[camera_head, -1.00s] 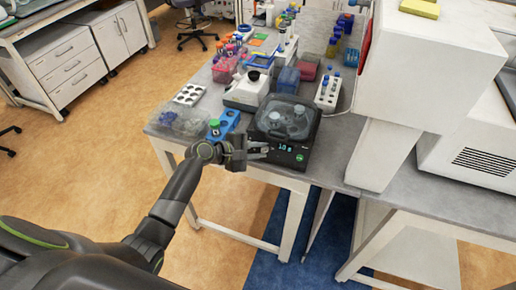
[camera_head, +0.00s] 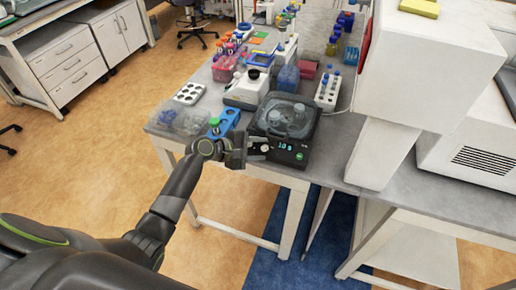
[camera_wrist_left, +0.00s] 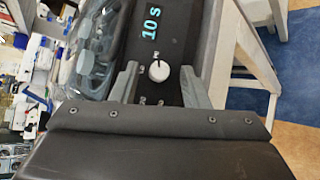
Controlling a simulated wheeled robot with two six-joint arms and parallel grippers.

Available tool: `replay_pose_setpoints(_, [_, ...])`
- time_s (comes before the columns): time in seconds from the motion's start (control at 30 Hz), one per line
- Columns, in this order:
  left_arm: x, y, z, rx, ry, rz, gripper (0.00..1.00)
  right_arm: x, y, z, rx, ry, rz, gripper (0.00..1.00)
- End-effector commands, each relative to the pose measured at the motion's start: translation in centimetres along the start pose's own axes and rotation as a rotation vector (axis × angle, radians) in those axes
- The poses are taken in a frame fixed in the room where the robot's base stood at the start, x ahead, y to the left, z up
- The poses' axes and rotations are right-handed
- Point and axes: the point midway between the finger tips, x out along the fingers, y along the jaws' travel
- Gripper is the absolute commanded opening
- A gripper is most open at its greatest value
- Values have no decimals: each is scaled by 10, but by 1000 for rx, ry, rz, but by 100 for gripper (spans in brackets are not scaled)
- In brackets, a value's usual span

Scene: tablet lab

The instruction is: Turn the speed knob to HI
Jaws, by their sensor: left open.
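A black centrifuge (camera_head: 283,130) with a clear lid stands at the front edge of the bench. Its lit display (camera_head: 286,146) reads 10 s in the left wrist view (camera_wrist_left: 152,24). The white round speed knob (camera_wrist_left: 159,71) with a dark pointer line sits on the front panel below the display. Small labels around it are too blurred to read. My left gripper (camera_head: 262,150) is at the left of the front panel. In the left wrist view my left gripper (camera_wrist_left: 160,80) is open, one finger on each side of the knob, with gaps visible. My right gripper is not in view.
A green button (camera_head: 299,156) is right on the front panel. A blue rack (camera_head: 230,119) with a green-capped tube stands left of the centrifuge. A white instrument (camera_head: 247,90) and a tube rack (camera_head: 328,91) stand behind. A large white machine (camera_head: 425,70) stands right.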

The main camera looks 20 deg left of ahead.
Motion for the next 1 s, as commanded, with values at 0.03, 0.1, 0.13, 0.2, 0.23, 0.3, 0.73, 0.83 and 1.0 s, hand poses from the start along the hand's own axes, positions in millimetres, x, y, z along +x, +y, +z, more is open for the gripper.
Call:
replay_pose_setpoints(0.03, [0,0,0,0,0,1,41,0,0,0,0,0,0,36])
replay_pose_setpoints(0.1, [-1,0,0,0,0,1,41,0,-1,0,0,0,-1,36])
replay_pose_setpoints(0.13, [-2,0,0,1,0,1,41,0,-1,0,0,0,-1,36])
replay_pose_setpoints(0.2, [-6,0,-1,1,1,2,41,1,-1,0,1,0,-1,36])
replay_pose_setpoints(0.23, [-8,0,-1,2,1,2,41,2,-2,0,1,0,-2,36])
replay_pose_setpoints(0.3, [-17,-1,-2,3,2,1,41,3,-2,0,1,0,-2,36])
replay_pose_setpoints(0.73, [-101,-2,-2,5,4,-2,41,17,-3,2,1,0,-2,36])
replay_pose_setpoints(0.83, [-119,-2,-1,5,3,-3,41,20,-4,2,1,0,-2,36])
replay_pose_setpoints(1.0, [-146,-2,-1,4,3,-3,41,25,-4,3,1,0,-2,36])
